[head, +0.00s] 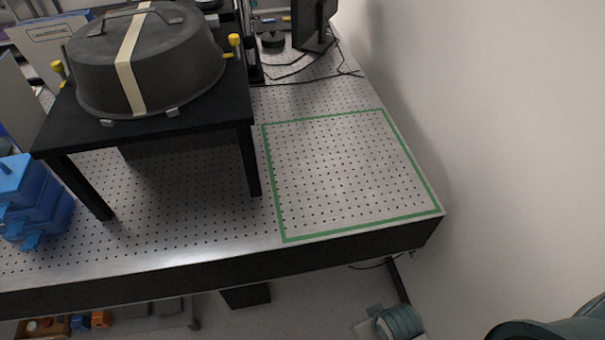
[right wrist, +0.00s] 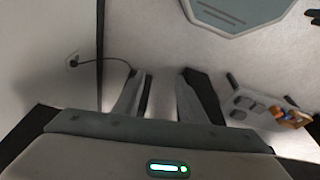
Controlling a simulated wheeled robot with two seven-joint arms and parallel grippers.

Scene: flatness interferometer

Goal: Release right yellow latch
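The right yellow latch (head: 235,42) stands upright at the right side of the dark round cover (head: 150,62), with a yellow lower piece beside the cover's rim. A left yellow latch (head: 58,69) shows at the cover's left side. The cover sits on a black raised stand (head: 190,122) and has a cream strip across it. My right gripper (right wrist: 162,78) shows in the right wrist view with its two fingers apart and nothing between them, far from the latch. My left gripper is not in view.
The perforated table (head: 170,215) has a bare area framed in green tape (head: 350,170) right of the stand. Blue stacked boxes (head: 30,200) stand at the left. A monitor (head: 315,22) and cables are at the back. A white wall (head: 500,120) bounds the right.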

